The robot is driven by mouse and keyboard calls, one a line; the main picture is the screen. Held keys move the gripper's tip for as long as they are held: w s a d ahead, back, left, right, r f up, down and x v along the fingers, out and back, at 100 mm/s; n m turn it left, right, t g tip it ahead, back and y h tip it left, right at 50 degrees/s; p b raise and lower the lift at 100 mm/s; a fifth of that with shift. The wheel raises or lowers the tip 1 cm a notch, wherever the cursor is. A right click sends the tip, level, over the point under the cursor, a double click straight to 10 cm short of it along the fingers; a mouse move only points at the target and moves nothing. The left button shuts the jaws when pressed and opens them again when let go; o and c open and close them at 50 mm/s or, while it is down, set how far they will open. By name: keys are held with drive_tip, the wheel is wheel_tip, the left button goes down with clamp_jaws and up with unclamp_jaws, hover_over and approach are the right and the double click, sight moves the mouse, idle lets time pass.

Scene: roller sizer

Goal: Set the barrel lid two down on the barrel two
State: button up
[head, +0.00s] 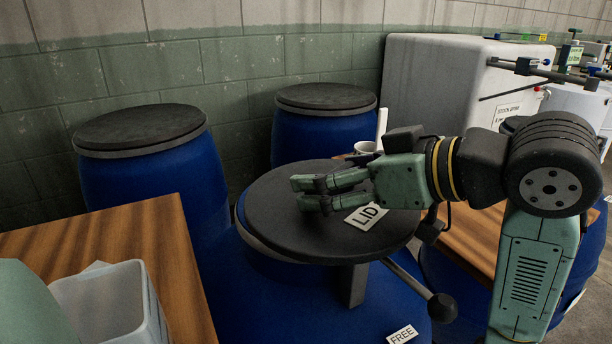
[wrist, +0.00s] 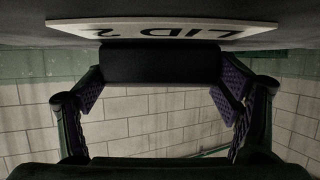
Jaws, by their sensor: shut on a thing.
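The barrel lid two (head: 290,230) is a dark round disc with a white label reading LID; the wrist view shows the label as LID 2 (wrist: 165,32). My gripper (head: 312,193) is over the lid's top, shut on its dark block-shaped handle (wrist: 160,63), which sits between the fingers in the wrist view. A blue barrel (head: 285,310) stands directly under the lid, with a FREE label low at its front; its number does not show. The lid hides most of this barrel's top, and I cannot tell whether lid and rim touch.
Two other blue barrels with dark lids (head: 140,130) (head: 325,97) stand behind, near the block wall. A wooden table with a pale bin (head: 105,300) is at the left. A lever with a dark ball (head: 442,307) juts out right of the barrel. A white cabinet (head: 430,85) stands behind.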

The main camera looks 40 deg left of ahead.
sight(322, 169)
drive_tip(key=w+a, duration=0.1)
drive_tip(key=a, duration=0.2)
drive_tip(key=w+a, duration=0.2)
drive_tip(key=a, duration=0.1)
drive_tip(key=w+a+f+p, duration=0.1)
drive_tip(key=w+a, duration=0.1)
drive_tip(key=a, duration=0.1)
drive_tip(key=shift+w, duration=0.1)
drive_tip(key=shift+f, duration=1.7)
drive_tip(key=shift+f, duration=0.65)
drive_tip(key=o, duration=1.4)
